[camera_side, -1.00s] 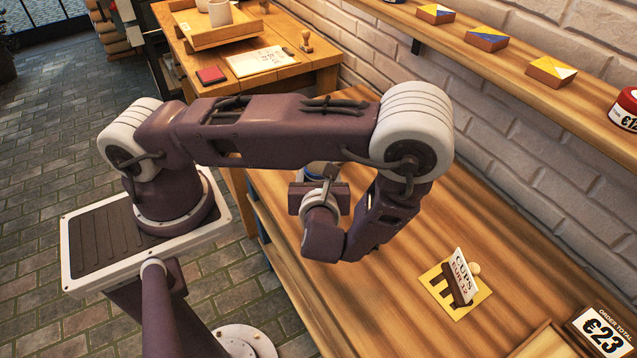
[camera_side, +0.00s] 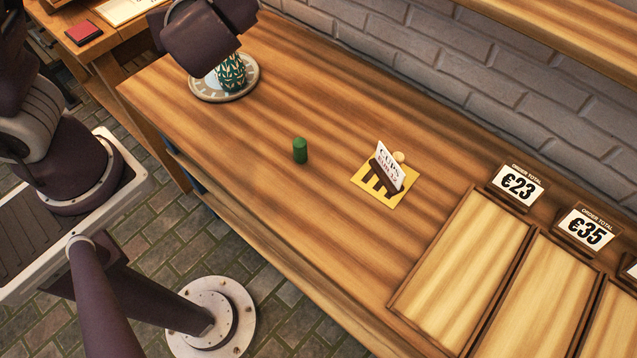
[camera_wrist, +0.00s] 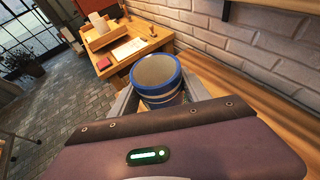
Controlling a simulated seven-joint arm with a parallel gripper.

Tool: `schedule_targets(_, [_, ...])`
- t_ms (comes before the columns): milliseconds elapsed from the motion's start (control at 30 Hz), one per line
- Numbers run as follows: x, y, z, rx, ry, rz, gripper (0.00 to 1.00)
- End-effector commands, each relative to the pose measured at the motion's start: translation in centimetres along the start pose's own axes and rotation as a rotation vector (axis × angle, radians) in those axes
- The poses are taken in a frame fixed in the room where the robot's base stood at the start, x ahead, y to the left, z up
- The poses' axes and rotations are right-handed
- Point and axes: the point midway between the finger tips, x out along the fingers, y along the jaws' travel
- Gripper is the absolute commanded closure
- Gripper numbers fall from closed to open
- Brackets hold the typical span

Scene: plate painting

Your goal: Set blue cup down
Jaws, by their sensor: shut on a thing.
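In the wrist view the blue cup (camera_wrist: 157,82), with a blue rim and pale inside, sits between the two grey fingers of my gripper (camera_wrist: 160,98), which is shut on it. In the side view my gripper (camera_side: 205,40) is at the top left over the bench, and its fingers are hidden. Just below it a teal and white patterned vessel (camera_side: 231,74) stands over a pale round plate (camera_side: 207,94) with marks on its rim. I cannot tell whether this vessel is the held cup.
A small green cylinder (camera_side: 300,150) stands mid-bench. A cups sign (camera_side: 389,168) stands on a yellow base to its right. Wooden trays (camera_side: 465,265) with price cards (camera_side: 518,186) lie at the right. Bare bench (camera_side: 260,165) lies between. A brick wall runs behind.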

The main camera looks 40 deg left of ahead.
Motion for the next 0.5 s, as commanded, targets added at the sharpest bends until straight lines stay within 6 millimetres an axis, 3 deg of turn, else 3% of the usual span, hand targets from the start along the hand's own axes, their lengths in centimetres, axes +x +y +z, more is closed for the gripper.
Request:
schedule_targets(267, [-1.7,0.2,4.0,-0.005,0.001,0.007,0.96])
schedule_targets(500, [-1.9,4.1,0.8,-0.093,0.000,0.243,0.96])
